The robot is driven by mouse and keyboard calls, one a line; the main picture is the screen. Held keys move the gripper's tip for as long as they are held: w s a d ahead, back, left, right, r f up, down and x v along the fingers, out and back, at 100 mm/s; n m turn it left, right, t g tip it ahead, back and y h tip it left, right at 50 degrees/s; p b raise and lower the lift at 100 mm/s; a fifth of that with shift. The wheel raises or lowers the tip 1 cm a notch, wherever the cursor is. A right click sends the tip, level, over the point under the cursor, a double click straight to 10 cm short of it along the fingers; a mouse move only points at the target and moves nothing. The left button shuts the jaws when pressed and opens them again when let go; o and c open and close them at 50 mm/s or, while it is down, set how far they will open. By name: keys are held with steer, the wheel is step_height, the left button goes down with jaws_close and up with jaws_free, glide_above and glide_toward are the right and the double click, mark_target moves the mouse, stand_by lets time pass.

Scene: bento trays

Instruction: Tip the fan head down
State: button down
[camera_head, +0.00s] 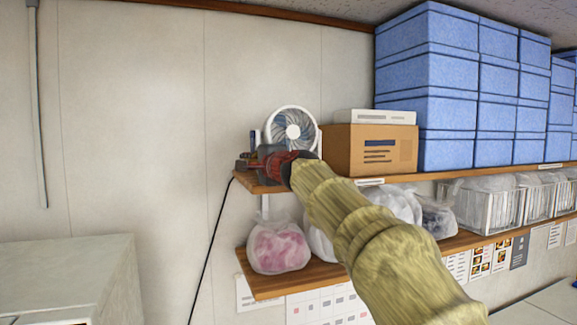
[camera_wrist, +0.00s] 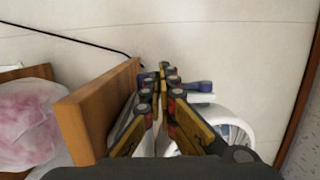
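The fan (camera_head: 293,130) is white with a round head and stands upright on the upper wooden shelf, beside a cardboard box. In the wrist view, part of its white ring (camera_wrist: 238,128) shows at the lower right, partly behind my gripper fingers. My gripper (camera_head: 248,162) is at the left end of that shelf, in front of the fan and below its head, hiding the fan's base. In the wrist view my gripper (camera_wrist: 158,76) has its fingertips close together, with nothing visible held between them. I cannot tell whether it touches the fan.
The cardboard box (camera_head: 368,150) stands right of the fan, with blue boxes (camera_head: 440,80) stacked beyond. A small dark blue item (camera_wrist: 200,86) is near the fingers. A pink-filled bag (camera_head: 278,247) sits on the lower shelf (camera_head: 290,280).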

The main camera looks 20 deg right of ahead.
steer(key=shift+w, duration=0.15)
steer(key=shift+w+r+p, duration=0.2)
steer(key=shift+w+p, duration=0.9)
steer(key=shift+w, duration=1.15)
steer(key=shift+f, duration=0.1)
steer(key=shift+w, duration=0.15)
